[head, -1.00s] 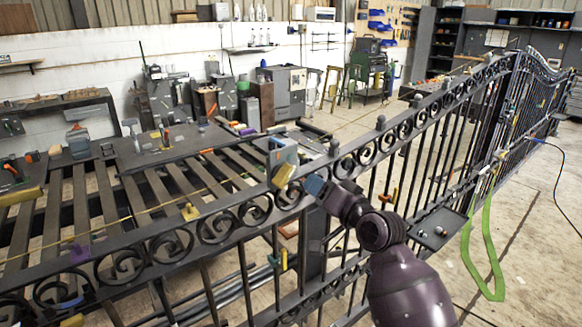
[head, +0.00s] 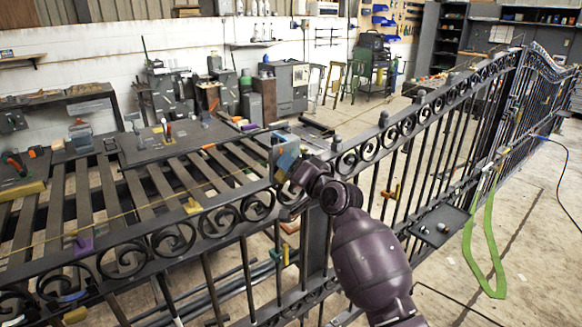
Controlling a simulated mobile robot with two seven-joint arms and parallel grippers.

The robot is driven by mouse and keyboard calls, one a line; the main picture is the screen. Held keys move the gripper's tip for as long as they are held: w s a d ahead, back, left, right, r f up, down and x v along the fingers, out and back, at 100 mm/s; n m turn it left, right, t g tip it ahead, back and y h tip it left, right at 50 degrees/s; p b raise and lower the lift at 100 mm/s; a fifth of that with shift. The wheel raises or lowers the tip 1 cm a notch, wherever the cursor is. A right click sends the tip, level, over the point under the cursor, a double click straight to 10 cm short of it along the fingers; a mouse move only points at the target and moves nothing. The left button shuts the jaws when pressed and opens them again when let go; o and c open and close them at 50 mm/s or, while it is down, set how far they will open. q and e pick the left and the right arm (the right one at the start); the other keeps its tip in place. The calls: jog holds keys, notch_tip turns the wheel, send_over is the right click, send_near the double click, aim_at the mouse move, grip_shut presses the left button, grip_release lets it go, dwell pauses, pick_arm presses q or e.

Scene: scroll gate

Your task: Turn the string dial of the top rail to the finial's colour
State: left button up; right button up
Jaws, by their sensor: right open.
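The black wrought-iron gate runs diagonally across the head view, with its scrolled top rail (head: 181,237) in front. A thin yellow string (head: 130,213) stretches along the rail, with a purple clip (head: 82,244) and a yellow clip (head: 192,206) near it. A grey-blue block with a yellow part (head: 280,175) sits at the rail near the middle; I cannot tell whether it is the dial. Contact is unclear. Dark round finials (head: 383,118) top the posts; no bright colour shows on them. My left gripper is not in view.
A slatted bench (head: 150,185) with tools lies behind the gate. An orange clip (head: 390,194) hangs on the bars at right. A small dark shelf (head: 438,225) and a green strap (head: 482,245) are farther right. The floor at right is mostly clear.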

jog(key=shift+w+a, duration=0.15)
jog(key=shift+w, duration=0.1)
grip_shut()
jog(key=shift+n, duration=0.3)
jog(key=n, duration=0.3)
jog(key=shift+s+a+r+n, duration=0.15)
jog(key=shift+r+n, duration=0.05)
jog(key=shift+n, duration=0.2)
jog(key=shift+s+a+n, duration=0.1)
jog(key=shift+a+n, duration=0.05)
jog(key=shift+n, duration=0.95)
jog(key=shift+s+a+n, duration=0.1)
jog(key=shift+a+n, duration=0.05)
jog(key=shift+n, duration=0.95)
